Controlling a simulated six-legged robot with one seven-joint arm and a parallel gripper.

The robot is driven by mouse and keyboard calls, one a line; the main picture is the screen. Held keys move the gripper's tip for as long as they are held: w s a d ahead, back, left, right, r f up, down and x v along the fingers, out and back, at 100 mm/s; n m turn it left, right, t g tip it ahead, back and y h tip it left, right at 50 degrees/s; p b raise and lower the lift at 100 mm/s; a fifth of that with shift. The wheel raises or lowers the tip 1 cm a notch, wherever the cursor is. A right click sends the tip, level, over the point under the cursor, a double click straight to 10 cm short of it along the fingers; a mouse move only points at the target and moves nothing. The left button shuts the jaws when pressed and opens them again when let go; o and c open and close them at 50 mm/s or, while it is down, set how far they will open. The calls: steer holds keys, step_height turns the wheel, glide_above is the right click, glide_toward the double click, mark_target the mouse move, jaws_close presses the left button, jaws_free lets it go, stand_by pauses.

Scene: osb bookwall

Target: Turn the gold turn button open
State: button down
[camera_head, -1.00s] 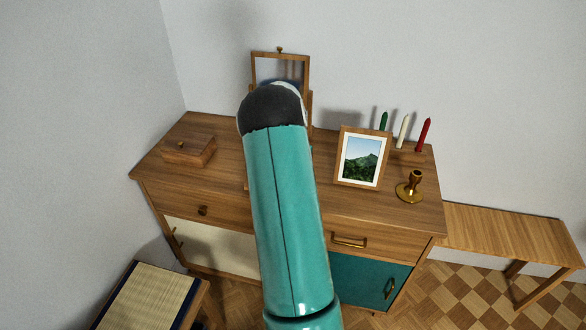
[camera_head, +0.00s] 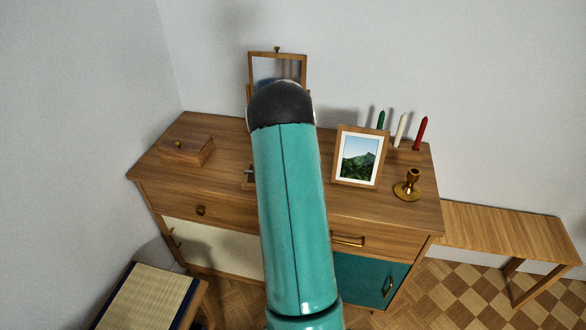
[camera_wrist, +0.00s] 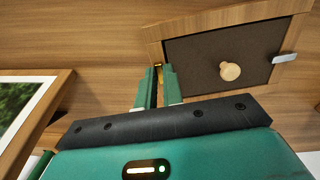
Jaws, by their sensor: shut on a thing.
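In the wrist view, a small wooden frame holds a dark panel (camera_wrist: 215,58) with a round pale wooden knob (camera_wrist: 230,71). The gold turn button (camera_wrist: 159,78) shows as a small strip at the left side of the frame, mostly hidden by my fingers. My gripper (camera_wrist: 160,74) is shut on it, one green finger on each side. A silver turn button (camera_wrist: 285,58) lies across the frame's right side. In the head view my arm hides the gripper and the gold button.
The frame is at the wooden dresser (camera_head: 225,178). A picture frame (camera_head: 358,157) stands close by; it fills the left of the wrist view. A mirror (camera_head: 277,68), wooden box (camera_head: 187,150), brass candlestick (camera_head: 408,187) and candles (camera_head: 401,130) stand around. A bench (camera_head: 500,230) is at right.

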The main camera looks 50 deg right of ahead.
steer(key=c, duration=1.5)
jaws_free()
step_height(320, 180, up, 14)
steer(key=shift+f, duration=0.1)
